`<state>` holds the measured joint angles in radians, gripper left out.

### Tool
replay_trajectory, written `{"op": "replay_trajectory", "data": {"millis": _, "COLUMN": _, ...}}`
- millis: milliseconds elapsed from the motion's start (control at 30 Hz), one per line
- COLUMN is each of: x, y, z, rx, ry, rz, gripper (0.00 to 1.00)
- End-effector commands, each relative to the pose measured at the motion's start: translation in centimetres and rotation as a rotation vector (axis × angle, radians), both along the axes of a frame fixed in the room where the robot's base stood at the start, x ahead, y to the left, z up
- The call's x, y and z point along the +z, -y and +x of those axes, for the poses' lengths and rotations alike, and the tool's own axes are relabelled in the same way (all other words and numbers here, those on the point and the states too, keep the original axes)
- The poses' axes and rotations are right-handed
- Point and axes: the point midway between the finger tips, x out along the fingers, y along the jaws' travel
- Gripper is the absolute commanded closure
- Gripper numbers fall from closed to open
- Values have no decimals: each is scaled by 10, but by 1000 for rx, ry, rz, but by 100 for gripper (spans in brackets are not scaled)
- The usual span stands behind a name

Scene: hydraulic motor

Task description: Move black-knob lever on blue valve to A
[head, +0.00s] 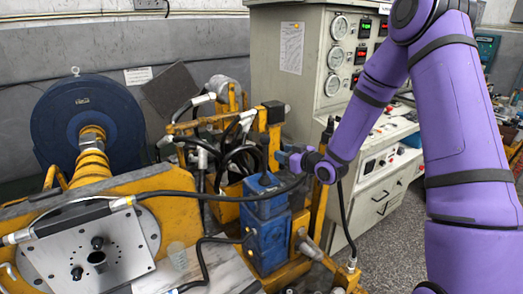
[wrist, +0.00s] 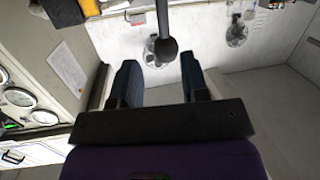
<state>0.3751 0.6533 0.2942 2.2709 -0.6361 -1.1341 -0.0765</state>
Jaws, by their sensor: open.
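The blue valve (head: 266,222) stands on the yellow frame in the middle of the head view. Its dark lever rises from the top to a black knob (head: 264,140). In the wrist view the black knob (wrist: 166,48) hangs from the top edge on its grey rod, upside down. My gripper (head: 282,158) is just right of the lever in the head view. In the wrist view my gripper (wrist: 159,62) is open. The knob lies in line with the gap between the fingers, near the fingertips. No grip on it shows. The valve body is out of the wrist view.
Black hoses (head: 225,196) loop past the valve and below my gripper. A grey control cabinet (head: 280,92) with gauges stands behind. A blue motor (head: 88,122) and a metal plate (head: 92,262) are at the left. Grey floor (head: 385,245) is free at the right.

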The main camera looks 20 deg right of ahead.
Motion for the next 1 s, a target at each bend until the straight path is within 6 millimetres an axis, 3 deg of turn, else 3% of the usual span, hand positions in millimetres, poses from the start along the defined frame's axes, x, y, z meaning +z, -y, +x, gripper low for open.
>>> {"op": "replay_trajectory", "data": {"millis": 200, "x": -23, "y": -2, "z": 0, "rx": 25, "ry": 71, "rz": 109, "gripper": 59}}
{"op": "replay_trajectory", "data": {"millis": 433, "x": -26, "y": -7, "z": 8, "rx": 30, "ry": 92, "rz": 132, "gripper": 59}}
{"op": "replay_trajectory", "data": {"millis": 1000, "x": -26, "y": -49, "z": 84, "rx": 29, "ry": 89, "rz": 131, "gripper": 59}}
